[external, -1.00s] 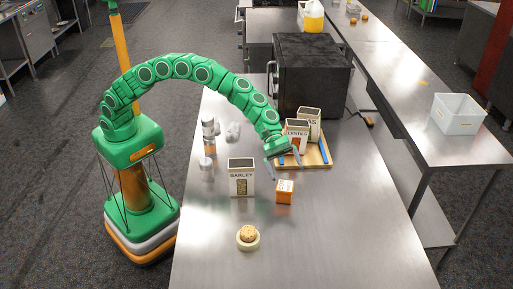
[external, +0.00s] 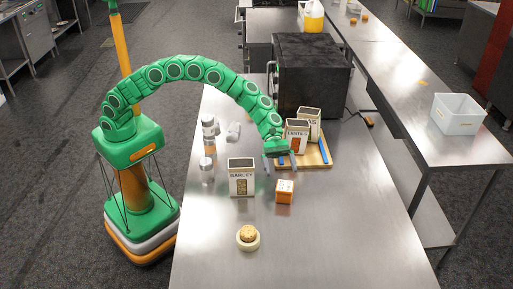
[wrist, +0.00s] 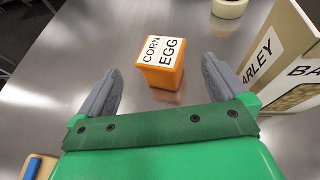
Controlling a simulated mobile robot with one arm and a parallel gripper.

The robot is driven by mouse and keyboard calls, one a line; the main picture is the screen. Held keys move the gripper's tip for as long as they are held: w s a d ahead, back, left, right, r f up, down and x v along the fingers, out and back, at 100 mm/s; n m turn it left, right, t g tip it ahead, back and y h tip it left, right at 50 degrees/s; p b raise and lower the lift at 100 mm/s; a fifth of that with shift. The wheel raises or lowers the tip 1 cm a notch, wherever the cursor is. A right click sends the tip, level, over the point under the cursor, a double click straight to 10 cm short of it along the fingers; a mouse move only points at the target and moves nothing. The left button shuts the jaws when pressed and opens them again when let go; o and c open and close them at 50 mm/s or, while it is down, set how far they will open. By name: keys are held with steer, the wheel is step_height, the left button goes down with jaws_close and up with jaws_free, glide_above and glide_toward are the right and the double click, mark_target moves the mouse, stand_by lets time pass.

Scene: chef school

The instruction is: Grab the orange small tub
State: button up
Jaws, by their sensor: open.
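The orange small tub (external: 285,192) stands upright on the steel table, right of the barley box. My gripper (external: 280,168) is open and empty, pointing down just behind the tub in the external view. In the wrist view my gripper's two grey fingers (wrist: 160,88) are spread apart, and neither touches the tub.
The barley box (external: 241,178) stands close to the tub, beside the right finger in the wrist view. A wooden tray (external: 318,157) with boxes lies behind. Shakers (external: 208,130) stand at left. The table's right front is clear.

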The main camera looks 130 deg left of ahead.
mark_target(284, 183)
steer(key=shift+w+d+f, duration=0.2)
steer(key=shift+w+f, duration=0.05)
steer(key=shift+f, duration=0.15)
steer(key=shift+x, duration=3.55)
steer(key=shift+d+r, duration=0.1)
steer(key=c, duration=1)
